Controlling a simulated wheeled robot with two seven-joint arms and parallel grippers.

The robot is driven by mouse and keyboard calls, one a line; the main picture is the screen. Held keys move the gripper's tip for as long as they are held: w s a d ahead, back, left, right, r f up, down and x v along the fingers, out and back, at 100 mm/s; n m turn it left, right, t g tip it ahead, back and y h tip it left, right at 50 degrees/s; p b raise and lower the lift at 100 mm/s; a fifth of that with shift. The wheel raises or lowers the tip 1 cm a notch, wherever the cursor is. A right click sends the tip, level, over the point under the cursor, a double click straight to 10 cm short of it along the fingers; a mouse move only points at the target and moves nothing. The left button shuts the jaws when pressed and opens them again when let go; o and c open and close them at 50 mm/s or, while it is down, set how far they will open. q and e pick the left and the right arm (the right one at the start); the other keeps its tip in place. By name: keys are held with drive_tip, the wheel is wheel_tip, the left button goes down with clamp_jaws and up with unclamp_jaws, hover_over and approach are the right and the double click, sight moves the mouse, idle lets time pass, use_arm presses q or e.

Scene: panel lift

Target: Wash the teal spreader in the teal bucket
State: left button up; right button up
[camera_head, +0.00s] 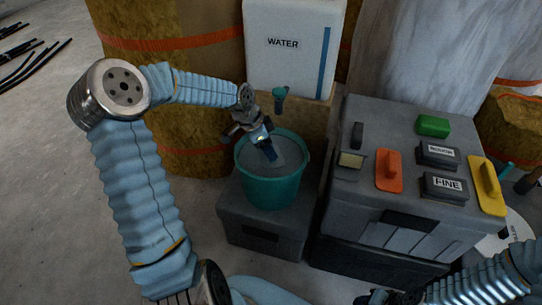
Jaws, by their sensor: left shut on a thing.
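The teal bucket (270,192) stands upright on a dark grey box, with greyish water inside. My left gripper (262,140) is over the bucket's back rim, pointing down into it. It is shut on the spreader (268,150), whose dark blue-teal part shows below the jaws inside the bucket opening. The spreader's lower end is hard to make out against the water. My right gripper (378,297) is low at the bottom edge, partly cut off, and its jaws cannot be made out.
A white water container (290,45) with a teal tap (280,96) stands behind the bucket. To the right, a grey toolbox (352,205) carries an orange float (389,172), a yellow float (487,186), a green block (433,126) and labelled dark blocks (444,186). Floor at left is mostly clear.

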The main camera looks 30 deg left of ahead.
use_arm(q)
drive_tip(key=shift+f, duration=0.15)
drive_tip(key=shift+f+b, duration=0.4)
drive_tip(key=shift+f, duration=0.1)
drive_tip(key=shift+r, duration=0.15)
drive_tip(key=shift+r+p, duration=2.25)
drive_tip(key=shift+r, duration=0.3)
wheel_tip(320, 180, up, 4)
drive_tip(key=shift+r, duration=0.15)
